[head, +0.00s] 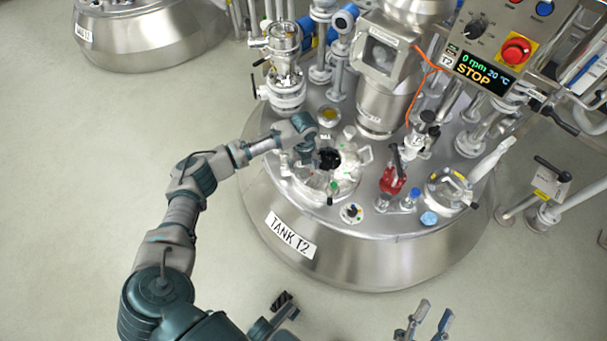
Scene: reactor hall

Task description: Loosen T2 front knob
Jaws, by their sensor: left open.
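The steel tank marked TANK T2 (291,236) fills the middle of the head view. A round white-and-steel hatch (345,185) with clamps around its rim sits on its top, to the front left. A small knob with green on it (333,187) shows at the hatch's front edge; I cannot tell for sure that it is the T2 front knob. My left gripper (312,163) is open over the left part of the hatch, beside a black part at its middle. Contact cannot be made out. My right gripper (430,322) is open and empty at the bottom edge, away from the tank.
A control panel (490,60) reading STOP stands at the upper right. A red valve (393,180), a blue-capped fitting (410,198) and a sight glass (448,188) stand right of the hatch. A glass-topped column (285,75) rises behind my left wrist. The floor at left is clear.

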